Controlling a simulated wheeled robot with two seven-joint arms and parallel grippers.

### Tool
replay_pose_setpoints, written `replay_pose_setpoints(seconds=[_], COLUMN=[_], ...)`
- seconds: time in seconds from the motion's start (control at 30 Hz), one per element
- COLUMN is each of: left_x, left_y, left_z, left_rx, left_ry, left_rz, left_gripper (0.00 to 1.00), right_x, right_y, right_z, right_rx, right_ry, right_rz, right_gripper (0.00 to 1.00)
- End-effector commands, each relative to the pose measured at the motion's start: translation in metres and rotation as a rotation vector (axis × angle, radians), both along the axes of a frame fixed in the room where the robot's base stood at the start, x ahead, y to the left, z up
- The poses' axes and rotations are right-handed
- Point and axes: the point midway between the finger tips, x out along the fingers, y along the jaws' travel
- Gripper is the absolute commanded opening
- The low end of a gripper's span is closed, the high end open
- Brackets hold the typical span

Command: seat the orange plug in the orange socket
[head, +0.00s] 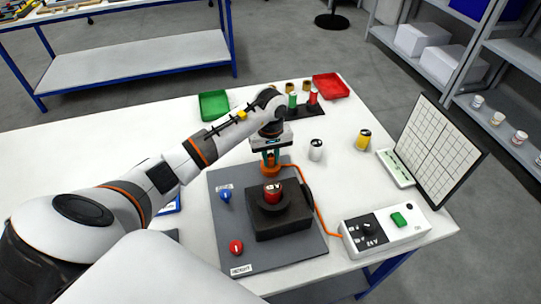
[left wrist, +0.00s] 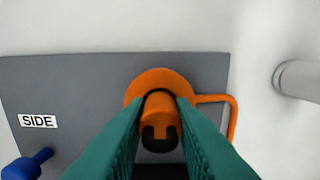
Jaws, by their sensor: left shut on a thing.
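My left gripper (head: 271,158) points down at the back edge of the grey board, over the orange socket (head: 271,170). In the left wrist view its teal fingers (left wrist: 160,125) are shut on the orange plug (left wrist: 161,104), which has a dark end part. The plug lines up with the round orange flange of the socket (left wrist: 137,88) behind it, with a dark ring between them. I cannot tell how deep the plug sits. The orange cable (left wrist: 233,115) bends away from the flange on the right. My right gripper is not in view.
A dark block with a red-topped knob (head: 273,192) stands on the grey board (head: 228,250), just in front of the gripper. A white control box (head: 385,232) and a silver can (head: 316,150) stand to the right.

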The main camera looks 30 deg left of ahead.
Motion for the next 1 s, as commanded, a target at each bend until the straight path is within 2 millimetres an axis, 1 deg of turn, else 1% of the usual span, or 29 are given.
replay_pose_setpoints(seconds=[0.03, 0.07, 0.1, 0.2, 0.43, 0.57, 0.67, 1.0], left_x=[0.0, 0.0, 0.0, 0.0, 0.0, 0.001, 0.001, 0.001], left_y=[0.0, 0.0, 0.0, 0.0, 0.0, 0.001, 0.001, 0.001], left_z=[0.0, -0.001, 0.0, 0.0, 0.0, 0.005, 0.018, 0.088], left_rx=[0.0, 0.0, 0.0, 0.0, 0.0, 0.0, 0.002, 0.002], left_ry=[0.0, 0.0, 0.0, 0.0, 0.0, -0.001, -0.005, -0.005], left_rz=[0.0, 0.0, 0.0, 0.0, 0.0, 0.0, -0.001, 0.0], left_gripper=[0.0, 0.23, 0.3, 0.43, 0.43, 0.43, 0.43, 0.43], right_x=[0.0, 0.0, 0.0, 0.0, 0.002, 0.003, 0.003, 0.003], right_y=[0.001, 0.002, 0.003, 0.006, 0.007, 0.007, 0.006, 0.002], right_z=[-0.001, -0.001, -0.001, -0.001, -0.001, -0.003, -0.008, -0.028], right_rx=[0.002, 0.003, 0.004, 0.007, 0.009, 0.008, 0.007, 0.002], right_ry=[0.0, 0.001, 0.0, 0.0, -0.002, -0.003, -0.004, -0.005], right_rz=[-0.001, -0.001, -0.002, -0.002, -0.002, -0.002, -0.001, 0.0], right_gripper=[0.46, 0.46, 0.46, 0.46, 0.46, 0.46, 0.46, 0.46])
